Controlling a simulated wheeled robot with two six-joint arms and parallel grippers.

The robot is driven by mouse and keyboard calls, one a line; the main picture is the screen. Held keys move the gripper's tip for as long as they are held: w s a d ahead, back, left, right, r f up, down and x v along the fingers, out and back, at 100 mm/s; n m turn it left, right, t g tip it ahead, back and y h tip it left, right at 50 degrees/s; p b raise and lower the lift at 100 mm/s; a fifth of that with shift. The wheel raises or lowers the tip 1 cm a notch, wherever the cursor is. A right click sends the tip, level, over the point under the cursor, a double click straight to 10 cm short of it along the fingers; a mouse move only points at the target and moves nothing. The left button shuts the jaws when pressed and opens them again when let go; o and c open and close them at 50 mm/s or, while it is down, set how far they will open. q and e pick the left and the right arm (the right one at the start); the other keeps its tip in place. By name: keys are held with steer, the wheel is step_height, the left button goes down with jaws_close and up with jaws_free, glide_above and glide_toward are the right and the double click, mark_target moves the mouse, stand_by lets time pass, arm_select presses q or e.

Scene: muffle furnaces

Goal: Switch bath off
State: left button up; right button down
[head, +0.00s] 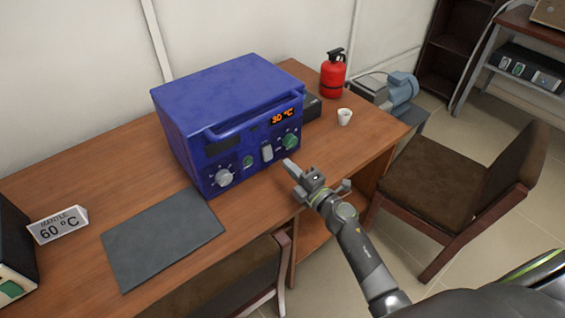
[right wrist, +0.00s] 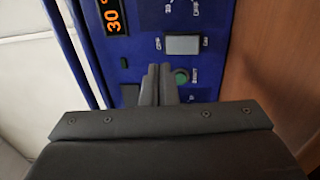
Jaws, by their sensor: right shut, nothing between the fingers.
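The blue box-shaped device (head: 225,100) stands on the wooden desk with a lit orange 30 °C display (head: 283,116). Its front panel has a pale switch (head: 267,153), a small green button or lamp (head: 248,161), a green knob (head: 290,141) and a white knob (head: 223,177). My right gripper (head: 287,164) is shut and empty in front of the panel. In the right wrist view the shut fingertips (right wrist: 158,70) lie beside the green round part (right wrist: 181,76), near the grey switch (right wrist: 183,44). I cannot tell whether they touch the panel. My left gripper is not in view.
A dark mat (head: 163,240) lies before the device. A sign reading MANTLE 60 °C (head: 58,226) stands left. A white cup (head: 344,117) and a red extinguisher (head: 333,75) are on the right. A brown chair (head: 440,185) stands right of the desk.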

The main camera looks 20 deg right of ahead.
steer(key=shift+s+d+f, duration=0.25)
steer(key=shift+s+d, duration=0.4)
steer(key=shift+s, duration=0.2)
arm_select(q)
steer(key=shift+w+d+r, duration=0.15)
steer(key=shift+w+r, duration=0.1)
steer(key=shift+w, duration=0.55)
arm_select(e)
steer(key=shift+s+d+r, duration=0.15)
steer(key=shift+s+d, duration=0.1)
steer(key=shift+s, duration=0.5)
steer(key=shift+s+d+r, duration=0.15)
steer(key=shift+s+d, duration=0.05)
steer(key=shift+s, duration=0.55)
steer(key=shift+s+d+r, duration=0.15)
steer(key=shift+s+d, duration=0.1)
steer(key=shift+s, duration=0.5)
steer(key=shift+d, duration=0.1)
